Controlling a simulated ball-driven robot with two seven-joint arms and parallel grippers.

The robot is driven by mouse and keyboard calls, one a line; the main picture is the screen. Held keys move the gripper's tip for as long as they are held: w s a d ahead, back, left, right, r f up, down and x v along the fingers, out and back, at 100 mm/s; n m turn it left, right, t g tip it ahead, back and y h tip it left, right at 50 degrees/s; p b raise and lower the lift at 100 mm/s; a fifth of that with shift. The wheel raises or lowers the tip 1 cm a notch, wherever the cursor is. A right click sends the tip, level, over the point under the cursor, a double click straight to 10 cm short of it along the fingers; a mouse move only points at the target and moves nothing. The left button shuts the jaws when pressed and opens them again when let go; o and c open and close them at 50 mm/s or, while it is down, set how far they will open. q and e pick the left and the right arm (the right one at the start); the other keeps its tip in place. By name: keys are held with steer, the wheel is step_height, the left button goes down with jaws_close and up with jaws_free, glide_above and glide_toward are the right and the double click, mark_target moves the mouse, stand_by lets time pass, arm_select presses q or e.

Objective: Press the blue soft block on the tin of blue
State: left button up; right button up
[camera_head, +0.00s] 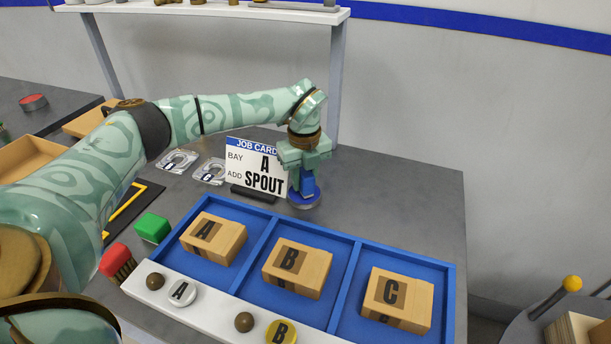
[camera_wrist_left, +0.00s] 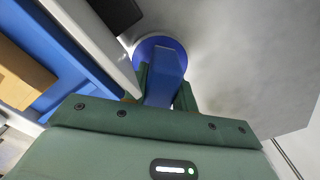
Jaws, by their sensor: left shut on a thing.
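The blue soft block (camera_head: 308,185) is held upright in my left gripper (camera_head: 304,172), which is shut on it. The block also shows between the green fingers in the left wrist view (camera_wrist_left: 165,78). The tin of blue (camera_head: 304,202) is a low round tin with a blue top, standing on the grey table behind the tray. In the left wrist view the tin (camera_wrist_left: 147,44) lies at the block's far end. The block's lower end is over the tin and seems to meet its top; I cannot tell how firmly. My right gripper is out of view.
A blue tray (camera_head: 262,232) with boxes A, B and C stands in front of the tin. A job card (camera_head: 253,167) reading "BAY A ADD SPOUT" stands just left of the gripper. A green block (camera_head: 152,228) and a red-topped brush (camera_head: 115,262) lie left of the tray. The table right of the tin is clear.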

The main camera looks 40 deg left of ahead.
arm_select(q)
steer(key=shift+f, duration=0.4)
stand_by(0.9)
steer(key=shift+f, duration=0.1)
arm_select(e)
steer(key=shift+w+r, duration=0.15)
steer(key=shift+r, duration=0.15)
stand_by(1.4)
arm_select(q)
steer(key=shift+p, duration=0.3)
